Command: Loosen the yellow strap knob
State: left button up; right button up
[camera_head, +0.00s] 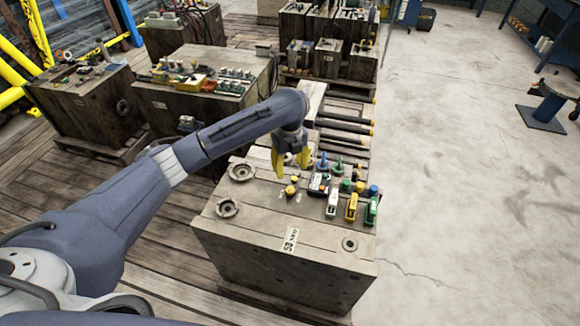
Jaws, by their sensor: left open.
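My left gripper (291,168) reaches in from the left with its yellow fingers pointing down and spread apart. It hangs above the near wooden mould block (250,235). A small yellow knob (290,190) on the block's top shows just below the fingertips, with another small yellow piece close behind it. I see a gap between knob and fingers, but cannot tell its exact height. Another small yellow knob (360,187) sits farther right among green and blue ones. I cannot tell from the picture which one is the strap knob. My right gripper is not in view.
White, yellow (351,207) and green (371,211) handled clamps stand right of the knob. A dark box with buttons (319,184) is close by. Round metal fittings (227,208) lie on the block's left. More loaded blocks (200,85) stand behind; the concrete floor at right is open.

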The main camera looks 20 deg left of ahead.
pick_arm(q)
jog(key=a+r+n+t+y, duration=0.15)
jog(key=a+r+n, duration=0.35)
jog(key=a, duration=0.7)
jog(key=n+t+h, duration=0.2)
jog(key=n+h, duration=0.3)
jog(key=n, duration=0.8)
send_near(289, 190)
jog(key=shift+g, duration=0.25)
jog(key=x, duration=0.9)
jog(key=shift+w+d+f, duration=0.15)
jog(key=shift+w+d, duration=0.05)
jog(key=shift+w, duration=0.1)
jog(key=shift+o, duration=0.2)
grip_shut()
